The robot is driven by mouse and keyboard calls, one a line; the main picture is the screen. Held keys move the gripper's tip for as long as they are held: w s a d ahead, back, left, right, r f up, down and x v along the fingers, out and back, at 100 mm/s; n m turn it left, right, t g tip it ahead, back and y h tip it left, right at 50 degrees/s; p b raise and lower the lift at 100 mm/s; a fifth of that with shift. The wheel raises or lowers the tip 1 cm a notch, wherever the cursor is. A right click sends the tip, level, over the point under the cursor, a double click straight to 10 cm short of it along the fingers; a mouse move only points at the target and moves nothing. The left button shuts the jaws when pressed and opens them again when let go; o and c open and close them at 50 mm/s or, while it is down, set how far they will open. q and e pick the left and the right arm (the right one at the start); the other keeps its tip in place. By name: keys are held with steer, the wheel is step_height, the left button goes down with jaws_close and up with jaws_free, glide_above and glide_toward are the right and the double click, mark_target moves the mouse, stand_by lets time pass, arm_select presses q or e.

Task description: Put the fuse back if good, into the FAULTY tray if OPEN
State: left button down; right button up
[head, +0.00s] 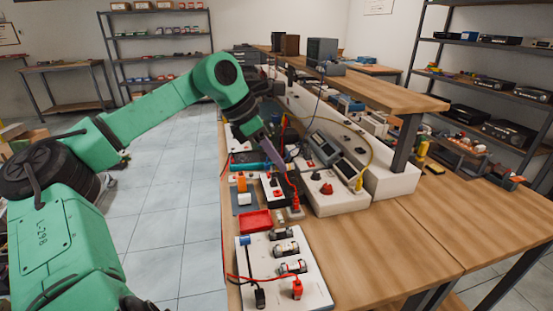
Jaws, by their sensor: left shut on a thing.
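My left gripper (284,168) reaches in over the bench from the left, pointing down. It is shut on what looks like a red probe (294,196) with a red lead; its jaws hide the top of it. The probe's lower end is over a small pale block, and I cannot tell if they touch. A white board (309,299) at the front carries several fuse holders (285,248), a red clip (297,288) and a black plug (259,297). A red tray (255,220) lies just behind it; no label is readable. My right gripper is not in view.
The wooden bench (390,255) is clear at front right.

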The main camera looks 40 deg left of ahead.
arm_select(q)
steer(key=shift+r+p, duration=3.15)
steer(key=shift+r, duration=0.35)
steer(key=shift+f, duration=0.1)
